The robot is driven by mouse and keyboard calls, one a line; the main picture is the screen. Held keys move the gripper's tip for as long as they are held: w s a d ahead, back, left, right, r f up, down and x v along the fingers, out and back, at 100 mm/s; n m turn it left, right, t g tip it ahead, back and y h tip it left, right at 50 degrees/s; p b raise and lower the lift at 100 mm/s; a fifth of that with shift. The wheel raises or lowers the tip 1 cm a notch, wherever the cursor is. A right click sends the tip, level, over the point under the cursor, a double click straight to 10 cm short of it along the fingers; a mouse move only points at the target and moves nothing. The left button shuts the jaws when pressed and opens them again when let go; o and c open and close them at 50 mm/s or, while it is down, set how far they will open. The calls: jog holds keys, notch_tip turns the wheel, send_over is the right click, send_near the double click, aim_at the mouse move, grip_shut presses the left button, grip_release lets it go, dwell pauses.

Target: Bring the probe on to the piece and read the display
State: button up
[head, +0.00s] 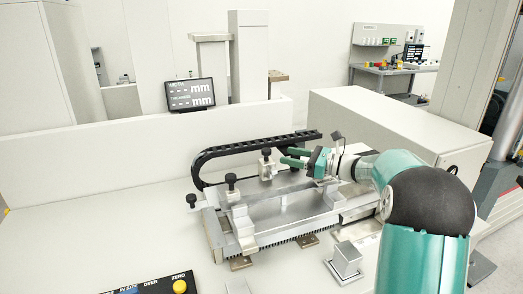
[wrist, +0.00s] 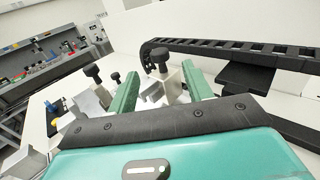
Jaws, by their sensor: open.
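The display (head: 190,95) is a dark screen on the back wall panel; it shows dashes and "mm" on two lines, with no digits that I can make out. The measuring fixture (head: 290,221) is a grey metal bed with a flat grey bar, seemingly the piece (head: 285,186), lying across its supports. A light block with a black knob, seemingly the probe carriage (head: 266,170), stands at the fixture's back. My gripper (head: 287,157) is open, its green fingers pointing at this block from the right. In the wrist view the block (wrist: 172,88) shows between the fingers; I cannot tell whether they touch it.
A black cable chain (head: 250,144) curves behind the fixture. Black clamp knobs (head: 231,180) stand at its left. A small metal block (head: 346,261) sits in front, and a button panel with a yellow ZERO button (head: 180,286) at front left. The left tabletop is clear.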

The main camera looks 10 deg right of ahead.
jog(key=x, duration=1)
jog(key=shift+w+a, duration=0.15)
jog(key=shift+a, duration=0.05)
